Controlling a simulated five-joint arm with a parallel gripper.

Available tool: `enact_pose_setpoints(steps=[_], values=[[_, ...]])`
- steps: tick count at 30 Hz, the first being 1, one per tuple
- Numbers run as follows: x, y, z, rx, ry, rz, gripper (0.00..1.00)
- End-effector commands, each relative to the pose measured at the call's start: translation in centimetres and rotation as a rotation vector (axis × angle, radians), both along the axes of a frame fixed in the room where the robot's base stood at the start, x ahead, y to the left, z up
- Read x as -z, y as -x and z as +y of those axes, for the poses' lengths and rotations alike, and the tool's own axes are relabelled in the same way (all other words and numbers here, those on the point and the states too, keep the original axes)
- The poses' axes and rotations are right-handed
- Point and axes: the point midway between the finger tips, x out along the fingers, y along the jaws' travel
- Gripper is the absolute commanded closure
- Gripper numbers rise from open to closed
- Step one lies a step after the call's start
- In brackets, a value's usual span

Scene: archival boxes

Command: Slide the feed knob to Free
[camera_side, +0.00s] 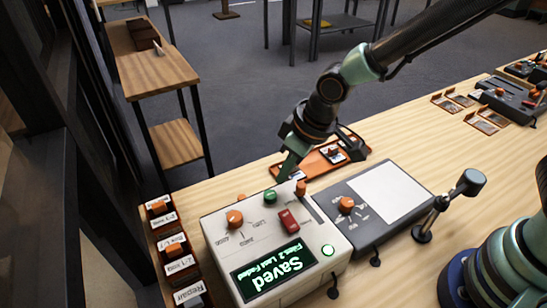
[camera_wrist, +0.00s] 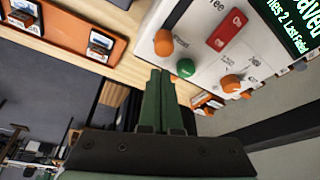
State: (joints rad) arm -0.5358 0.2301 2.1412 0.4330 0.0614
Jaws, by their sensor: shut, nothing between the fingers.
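The white console (camera_side: 225,256) stands on the wooden table with a lit green screen (camera_side: 272,270) reading "Saved". The orange knob at its far edge (camera_side: 300,188), apparently the feed knob, sits at the far end of a dark slot; it also shows in the wrist view (camera_wrist: 164,42). A label ending in "ree" (camera_wrist: 217,5) is printed farther along the panel, partly cut off. My gripper (camera_side: 281,178) is shut and empty near the console's far edge, close to the green button (camera_side: 270,197) and left of the knob. In the wrist view its fingertips (camera_wrist: 160,74) appear apart from the knob.
On the console are an orange dial (camera_side: 234,219) and a red switch (camera_side: 289,220). A grey unit (camera_side: 352,231) with a white pad and lever adjoins on the right. An orange tray (camera_side: 313,166) lies behind; label cards (camera_side: 173,246) stand left.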

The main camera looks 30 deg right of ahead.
Motion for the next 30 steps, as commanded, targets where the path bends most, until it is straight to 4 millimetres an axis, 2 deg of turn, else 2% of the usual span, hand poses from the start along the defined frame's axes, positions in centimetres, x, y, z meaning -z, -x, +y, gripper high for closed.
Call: enact_pose_setpoints(steps=[6,20,23,30], values=[[0.0,1.4,-0.7,0.0,-0.001,0.0,1.0],[0.0,1.9,-0.8,-0.002,-0.001,0.002,1.0],[-0.1,3.0,-0.8,-0.005,-0.005,0.003,1.0],[0.0,6.9,-0.8,-0.012,-0.018,0.016,1.0]])
